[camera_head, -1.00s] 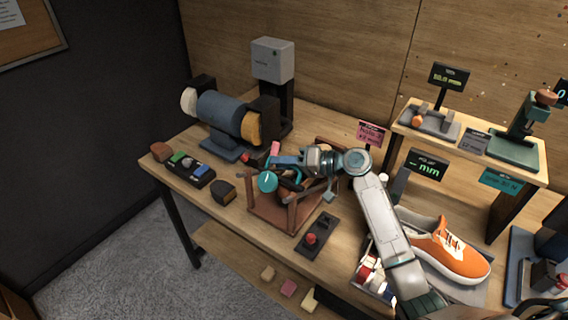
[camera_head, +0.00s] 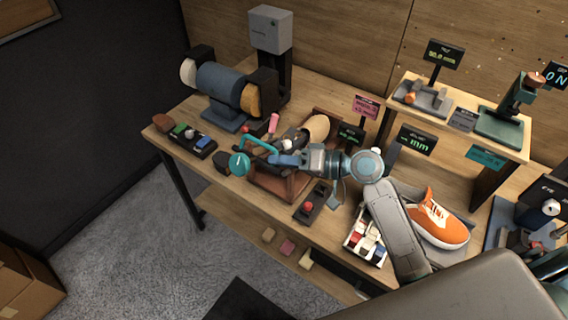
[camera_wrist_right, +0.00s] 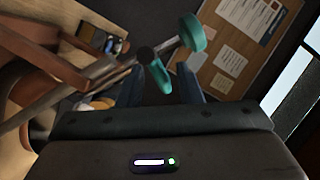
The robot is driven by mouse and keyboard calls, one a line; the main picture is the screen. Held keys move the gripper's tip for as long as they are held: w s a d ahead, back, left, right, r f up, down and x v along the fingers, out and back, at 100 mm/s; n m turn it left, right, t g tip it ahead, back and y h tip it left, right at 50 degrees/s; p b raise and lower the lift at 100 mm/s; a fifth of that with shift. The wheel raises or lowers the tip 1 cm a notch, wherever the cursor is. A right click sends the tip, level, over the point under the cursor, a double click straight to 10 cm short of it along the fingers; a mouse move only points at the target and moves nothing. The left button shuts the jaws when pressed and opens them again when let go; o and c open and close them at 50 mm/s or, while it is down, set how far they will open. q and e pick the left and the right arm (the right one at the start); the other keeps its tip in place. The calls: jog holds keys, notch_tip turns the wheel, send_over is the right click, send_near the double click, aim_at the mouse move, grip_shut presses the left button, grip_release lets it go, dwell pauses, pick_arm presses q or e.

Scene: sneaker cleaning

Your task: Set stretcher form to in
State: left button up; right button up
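A brown wooden stretcher frame (camera_head: 283,188) stands in the middle of the bench. A tan, rounded form (camera_head: 317,127) shows at its back right; my arm hides part of the frame. A teal crank with a round disc (camera_head: 240,163) sits at the frame's left front; its bent bar reaches to my right gripper. My right gripper (camera_head: 277,158) is over the frame, pointing left. In the right wrist view its two blue fingers (camera_wrist_right: 163,88) are apart, with the teal crank handle (camera_wrist_right: 161,77) between or just beyond them; contact is unclear. My left gripper is out of view.
A bench grinder (camera_head: 222,90) stands at the back left. An orange sneaker (camera_head: 440,220) is at the right, beside a tray of small bottles (camera_head: 366,243). A red-button box (camera_head: 309,206) is in front of the frame. A raised shelf (camera_head: 455,135) is behind the sneaker.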

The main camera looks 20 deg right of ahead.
jog(key=shift+s+a+f, duration=0.1)
jog(key=shift+s+a, duration=0.05)
jog(key=shift+s, duration=0.45)
jog(key=shift+s+a, duration=0.15)
jog(key=shift+s, duration=0.45)
jog(key=shift+d, duration=0.1)
jog(key=v, duration=1.2)
jog(key=shift+s, duration=0.25)
dwell(0.4)
